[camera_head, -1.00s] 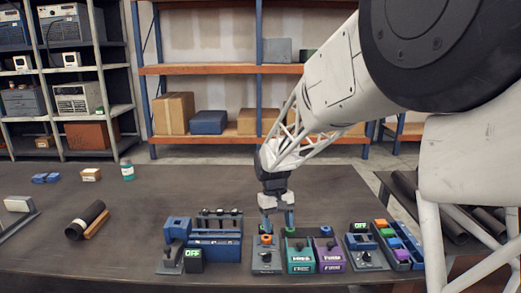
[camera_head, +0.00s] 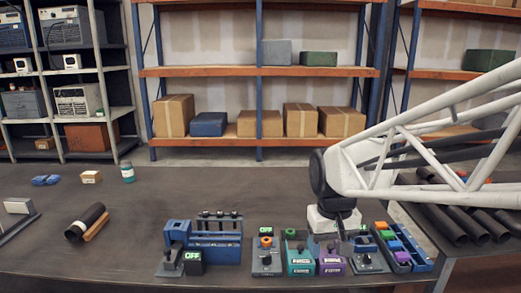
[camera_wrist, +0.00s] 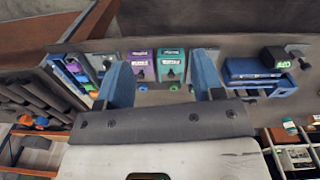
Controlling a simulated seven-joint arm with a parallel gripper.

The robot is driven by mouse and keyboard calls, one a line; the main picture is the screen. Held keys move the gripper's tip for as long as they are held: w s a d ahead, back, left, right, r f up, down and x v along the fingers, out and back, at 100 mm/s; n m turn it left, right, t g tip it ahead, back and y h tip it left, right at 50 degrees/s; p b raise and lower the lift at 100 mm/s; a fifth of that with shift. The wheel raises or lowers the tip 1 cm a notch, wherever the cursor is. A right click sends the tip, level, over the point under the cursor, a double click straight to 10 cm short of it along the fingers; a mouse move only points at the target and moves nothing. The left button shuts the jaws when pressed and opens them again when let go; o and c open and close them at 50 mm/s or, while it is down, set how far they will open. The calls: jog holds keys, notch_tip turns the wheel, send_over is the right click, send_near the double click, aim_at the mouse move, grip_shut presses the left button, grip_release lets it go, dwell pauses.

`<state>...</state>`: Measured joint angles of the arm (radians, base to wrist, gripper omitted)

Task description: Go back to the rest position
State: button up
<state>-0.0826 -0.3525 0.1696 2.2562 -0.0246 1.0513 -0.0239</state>
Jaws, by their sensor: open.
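My gripper (camera_wrist: 163,78) is open and empty in the wrist view, its two blue fingers apart. A purple box (camera_wrist: 140,65) and a teal box (camera_wrist: 171,65) show between and beyond the fingers. In the head view my gripper hangs above the right part of the row of devices, near the purple box (camera_head: 331,264), and its fingers are hard to make out. The teal box (camera_head: 299,262) stands left of it. A dark pipe (camera_head: 86,221) lies on a wooden support at the left of the table, well away from my gripper.
A blue fixture (camera_head: 216,245) and a black box reading OFF (camera_head: 194,262) stand left of the device row. A blue bin (camera_head: 402,250) with coloured blocks is at the right. More dark pipes (camera_head: 452,215) lie behind it. The table's middle is clear.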

jog(key=s+d+m+t, duration=0.1)
jog(key=s+d+t, duration=0.1)
jog(key=s, duration=1.2)
jog(key=shift+s+d+f+m, duration=0.3)
jog(key=shift+s+d+f, duration=0.1)
jog(key=shift+d, duration=0.45)
jog(key=shift+w, duration=0.2)
jog(key=n+g, duration=0.2)
jog(key=n, duration=0.3)
send_over(267, 256)
notch_tip(267, 256, down, 14)
jog(key=shift+w+f, duration=0.1)
jog(key=shift+f, duration=0.1)
jog(key=shift+f, duration=3.85)
